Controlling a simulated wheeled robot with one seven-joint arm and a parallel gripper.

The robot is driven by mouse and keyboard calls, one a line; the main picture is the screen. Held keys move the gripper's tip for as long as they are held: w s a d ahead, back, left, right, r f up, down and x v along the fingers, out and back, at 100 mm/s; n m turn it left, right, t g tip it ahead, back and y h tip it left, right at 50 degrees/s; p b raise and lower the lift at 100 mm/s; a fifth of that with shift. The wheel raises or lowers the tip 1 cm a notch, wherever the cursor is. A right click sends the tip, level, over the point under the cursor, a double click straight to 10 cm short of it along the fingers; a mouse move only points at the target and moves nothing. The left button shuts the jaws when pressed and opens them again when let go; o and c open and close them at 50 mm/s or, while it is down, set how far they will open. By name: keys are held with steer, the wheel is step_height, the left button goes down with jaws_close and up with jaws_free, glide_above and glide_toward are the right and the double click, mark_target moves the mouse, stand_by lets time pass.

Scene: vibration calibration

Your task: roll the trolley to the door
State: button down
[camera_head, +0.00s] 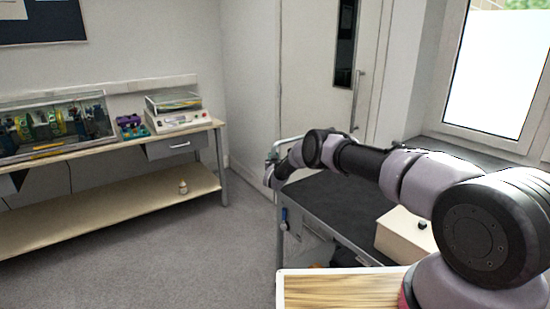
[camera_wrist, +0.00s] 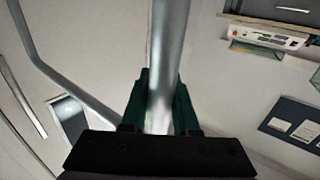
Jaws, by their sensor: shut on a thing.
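The trolley (camera_head: 325,205) has a dark grey top and stands beyond my arm, in front of the door (camera_head: 308,85). The door is pale, with a dark narrow window and a tall vertical handle (camera_head: 357,98), and looks closed. In the wrist view, my gripper (camera_wrist: 162,88) is shut on a round metal bar (camera_wrist: 168,35), the trolley's handle, which runs between its green fingers. In the head view, my gripper (camera_head: 272,167) is at the trolley's far left corner, partly hidden by my wrist. My arm hides part of the trolley top.
A cream box (camera_head: 405,236) with a black knob sits on the trolley's right side. A workbench (camera_head: 105,150) with instruments lines the left wall. Grey floor (camera_head: 190,255) is clear between bench and trolley. A window (camera_head: 495,75) is at right.

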steer(key=c, duration=0.7)
jaws_free()
steer(key=s, duration=1)
steer(key=shift+s+d, duration=0.2)
steer(key=shift+s, duration=0.2)
steer(key=shift+r, duration=0.1)
